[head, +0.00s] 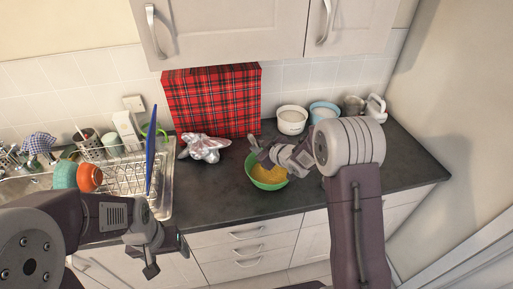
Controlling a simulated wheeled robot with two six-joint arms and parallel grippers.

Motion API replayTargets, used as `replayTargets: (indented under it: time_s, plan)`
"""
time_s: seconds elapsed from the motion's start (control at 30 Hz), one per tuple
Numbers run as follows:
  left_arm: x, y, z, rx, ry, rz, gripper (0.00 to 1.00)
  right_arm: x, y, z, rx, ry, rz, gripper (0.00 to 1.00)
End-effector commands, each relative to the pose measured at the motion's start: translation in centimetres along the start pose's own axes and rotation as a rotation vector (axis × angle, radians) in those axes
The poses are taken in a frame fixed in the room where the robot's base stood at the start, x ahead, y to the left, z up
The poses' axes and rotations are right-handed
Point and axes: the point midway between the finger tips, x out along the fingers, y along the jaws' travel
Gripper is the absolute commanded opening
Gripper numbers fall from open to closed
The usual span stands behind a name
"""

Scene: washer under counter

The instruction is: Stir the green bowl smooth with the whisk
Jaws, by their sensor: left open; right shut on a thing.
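The green bowl (252,182) stands on the dark counter below the wall cupboards and holds a yellow mixture. My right gripper (264,155) is above the bowl's back edge, shut on the whisk. Only a small grey piece, apparently the whisk's handle (253,141), shows beside the fingers. The whisk's wires cannot be made out, so I cannot tell how deep they are in the mixture. My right wrist and forearm cover the bowl's right side. My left gripper (150,265) is open and empty in front of the counter's edge at the lower left.
A red tartan board (213,101) leans on the wall behind crumpled silvery foil or cloth (204,147). A white canister (292,120) and a blue one (323,111) stand at the back right. A dish rack (125,175) with an orange bowl (89,177) is at left. Counter left of the bowl is clear.

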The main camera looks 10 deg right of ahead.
Motion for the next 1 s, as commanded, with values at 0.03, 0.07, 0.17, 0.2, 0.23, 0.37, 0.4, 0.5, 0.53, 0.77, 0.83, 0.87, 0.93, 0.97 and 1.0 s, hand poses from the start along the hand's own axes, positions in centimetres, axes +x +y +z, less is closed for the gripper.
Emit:
replayTargets:
  time_s: [0.03, 0.07, 0.17, 0.2, 0.23, 0.37, 0.4, 0.5, 0.53, 0.77, 0.83, 0.87, 0.93, 0.97, 1.0]
  plan:
    - [0.7, 0.0, 0.1, 0.0, -0.002, 0.0, 0.74, 0.3, -0.6, 0.0, -0.001, 0.002, -0.001, 0.0]
    - [0.8, 0.0, 0.1, 0.0, -0.002, 0.0, 0.74, 0.4, -0.8, -0.1, -0.001, 0.002, -0.002, 0.0]
    - [0.8, 0.0, 0.1, 0.0, -0.002, 0.0, 0.74, 0.4, -1.0, -0.4, -0.001, 0.002, -0.001, 0.0]
    - [0.8, 0.0, 0.1, 0.0, -0.002, 0.0, 0.74, 0.4, -1.0, -0.4, 0.0, 0.001, -0.001, 0.0]
    - [0.8, 0.0, 0.1, 0.0, -0.002, 0.0, 0.74, 0.4, -1.0, -0.4, 0.0, 0.001, 0.0, 0.0]
    - [0.7, 0.0, 0.1, 0.0, -0.002, 0.0, 0.74, 0.4, -1.0, -0.4, 0.0, 0.001, 0.0, 0.0]
    - [0.7, 0.0, 0.1, 0.0, -0.002, 0.0, 0.74, 0.4, -1.0, -0.5, 0.0, 0.001, 0.0, 0.0]
    - [0.2, 0.0, 0.1, 0.0, -0.002, 0.0, 0.74, 0.1, -0.8, -0.9, 0.0, 0.001, 0.0, 0.0]
    - [-0.1, 0.0, 0.1, 0.0, -0.002, 0.0, 0.74, 0.0, -0.7, -1.1, 0.0, 0.001, 0.0, 0.0]
    - [-2.8, 0.1, -0.2, 0.0, -0.002, 0.0, 0.74, -1.5, 0.4, -3.6, -0.001, 0.001, 0.0, 0.0]
    - [-3.5, 0.1, -0.3, 0.0, -0.002, 0.0, 0.74, -1.9, 0.7, -4.3, -0.001, 0.001, 0.0, 0.0]
    - [-3.9, 0.1, -0.3, 0.0, -0.002, 0.0, 0.74, -2.1, 0.8, -4.6, -0.001, 0.001, 0.0, 0.0]
    - [-4.6, 0.1, -0.4, 0.0, -0.002, 0.0, 0.74, -2.5, 1.1, -5.3, -0.001, 0.001, 0.0, 0.0]
    - [-4.9, 0.1, -0.5, 0.0, -0.002, 0.0, 0.74, -2.6, 1.2, -5.6, -0.001, 0.001, 0.0, 0.0]
    - [-5.4, 0.1, -0.5, 0.0, -0.002, 0.0, 0.74, -2.9, 1.4, -6.0, -0.001, 0.001, 0.0, 0.0]
